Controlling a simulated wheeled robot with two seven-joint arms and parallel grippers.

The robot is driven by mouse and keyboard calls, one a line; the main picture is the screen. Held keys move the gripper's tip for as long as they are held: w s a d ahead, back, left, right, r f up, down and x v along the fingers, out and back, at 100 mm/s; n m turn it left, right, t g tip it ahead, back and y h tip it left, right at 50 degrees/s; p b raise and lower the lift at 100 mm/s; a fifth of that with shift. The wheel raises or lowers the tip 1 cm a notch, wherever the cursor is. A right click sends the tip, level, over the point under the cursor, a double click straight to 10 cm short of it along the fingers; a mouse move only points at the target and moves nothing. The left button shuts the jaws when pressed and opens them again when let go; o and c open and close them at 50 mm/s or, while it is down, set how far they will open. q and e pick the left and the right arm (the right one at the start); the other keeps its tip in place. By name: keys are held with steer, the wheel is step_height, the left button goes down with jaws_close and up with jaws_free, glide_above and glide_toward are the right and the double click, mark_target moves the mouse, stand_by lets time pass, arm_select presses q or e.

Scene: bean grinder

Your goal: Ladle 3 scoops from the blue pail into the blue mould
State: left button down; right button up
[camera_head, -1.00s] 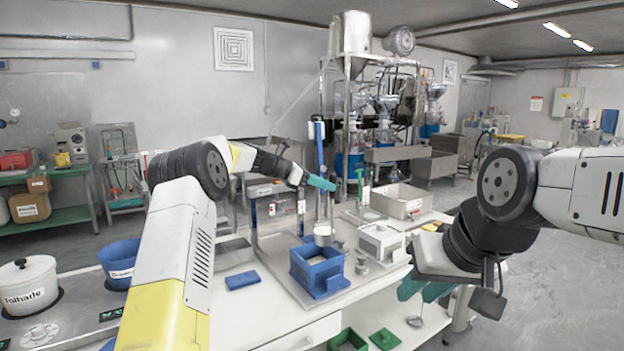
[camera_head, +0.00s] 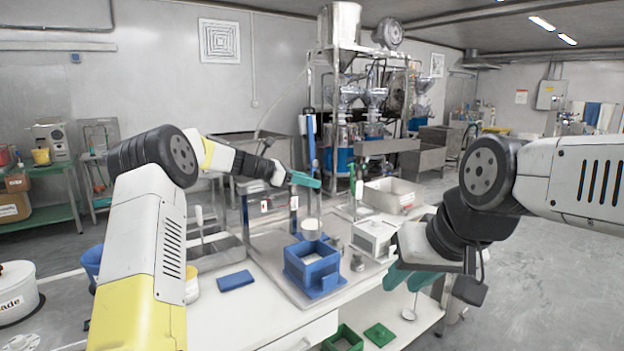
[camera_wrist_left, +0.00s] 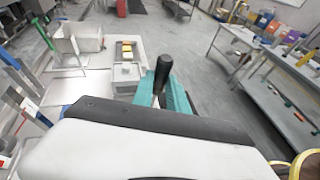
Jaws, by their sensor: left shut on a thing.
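My left gripper (camera_head: 305,180) is shut on the dark handle (camera_wrist_left: 162,75) of a ladle. The ladle hangs down, and its metal cup (camera_head: 311,228) is just above the far edge of the blue mould (camera_head: 313,272). I cannot see what the cup holds. The mould is an open square blue box on a metal tray on the white table; its inside is only partly visible. The blue pail (camera_head: 92,259) is at far left, mostly hidden behind my left arm. My right gripper (camera_head: 408,279) hangs empty at the table's right edge, its teal fingers apart.
A blue flat block (camera_head: 235,280) lies left of the mould. A white box-shaped device (camera_head: 376,237) and a small metal weight (camera_head: 357,262) stand right of it. A white bin (camera_head: 392,196) is behind. Green parts (camera_head: 379,334) lie on the lower shelf.

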arm_select(q)
steer(key=s+a+f+m+t+h, duration=0.1)
steer(key=s+a+f+m+h, duration=0.1)
steer(key=s+f+m+h, duration=0.2)
steer(key=s+a+f+m+h, duration=0.2)
steer(key=s+f+m+h, duration=0.2)
steer(key=s+f, duration=0.5)
steer(key=shift+s+a+f+m+t, duration=0.4)
steer(key=shift+f+m, duration=1)
steer(key=shift+f, duration=0.35)
